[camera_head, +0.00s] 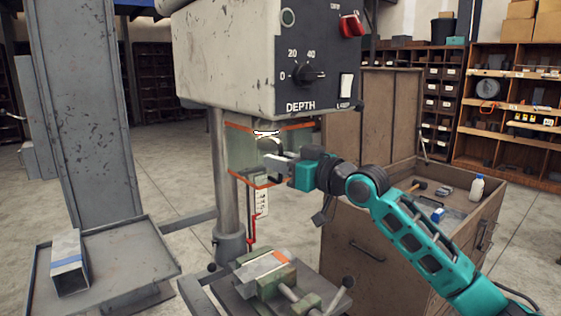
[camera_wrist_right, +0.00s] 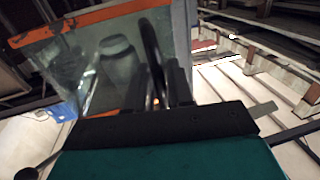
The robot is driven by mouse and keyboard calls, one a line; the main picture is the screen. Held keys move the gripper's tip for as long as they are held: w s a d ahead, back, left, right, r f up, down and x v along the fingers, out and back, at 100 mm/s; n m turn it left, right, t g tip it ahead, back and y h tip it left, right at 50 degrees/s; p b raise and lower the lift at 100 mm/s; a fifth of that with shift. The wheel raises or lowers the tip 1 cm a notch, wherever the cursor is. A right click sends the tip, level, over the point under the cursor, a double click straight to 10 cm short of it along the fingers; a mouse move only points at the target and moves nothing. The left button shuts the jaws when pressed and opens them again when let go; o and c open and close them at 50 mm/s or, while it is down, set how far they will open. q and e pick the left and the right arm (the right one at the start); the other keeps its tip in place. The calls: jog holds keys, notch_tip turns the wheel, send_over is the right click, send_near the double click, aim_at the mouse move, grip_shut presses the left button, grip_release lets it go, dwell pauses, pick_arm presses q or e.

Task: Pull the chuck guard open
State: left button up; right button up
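The chuck guard (camera_head: 242,150) is a clear panel with orange edges, hanging under the drill press head. It looks closed around the chuck. In the right wrist view the guard (camera_wrist_right: 88,75) fills the upper left, with a dark curved handle (camera_wrist_right: 152,52) at its right side. A grey chuck shape shows blurred through the panel. My right gripper (camera_head: 272,159) is at the front of the guard, its fingertips at the handle. In the wrist view the dark fingers partly merge with the handle, so I cannot tell whether they grip it. My left gripper is not in view.
The drill press head (camera_head: 235,50) is just above my right gripper. A vise (camera_head: 275,280) holding a workpiece stands below on the press table. A wooden cabinet (camera_head: 365,250) with items on top is beneath my right arm. A grey tray (camera_head: 110,262) is at left.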

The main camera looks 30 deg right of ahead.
grip_shut()
dwell(0.4)
